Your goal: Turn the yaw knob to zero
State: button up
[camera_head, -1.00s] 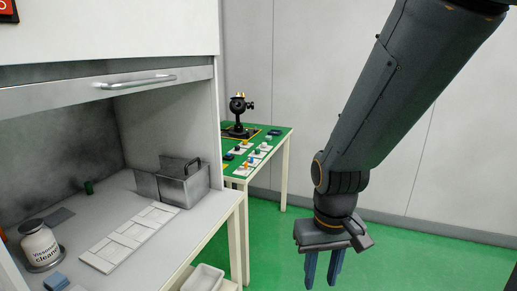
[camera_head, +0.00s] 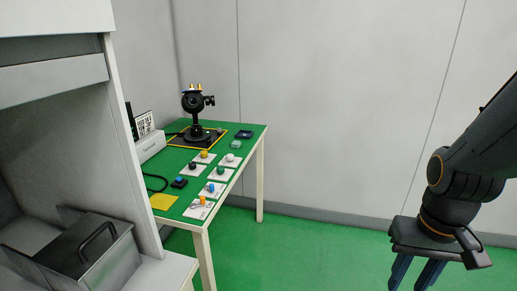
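A black gimbal device (camera_head: 194,104) with yellow-tipped parts on top stands upright on a dark base toward the back of a green-topped table (camera_head: 248,140). A black side knob (camera_head: 209,100) sticks out to its right. Which knob is the yaw knob, and its angle, are too small to tell. My gripper (camera_head: 412,275) hangs at the lower right, pointing down, well apart from the table and the gimbal. Its two blue fingers are apart with nothing seen between them; their tips run to the bottom edge.
Several coloured knobs on white cards, including an orange one (camera_head: 202,200), line the table's front. A white box (camera_head: 151,146) stands at its left. A white cabinet with a metal box (camera_head: 92,260) fills the left side. Green floor (camera_head: 310,250) lies open between table and gripper.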

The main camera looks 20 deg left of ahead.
aim_at(221, 170)
jog(key=u, duration=0.1)
jog(key=i, duration=1)
jog(key=u, duration=1.05)
jog(key=i, duration=0.75)
jog(key=u, duration=0.65)
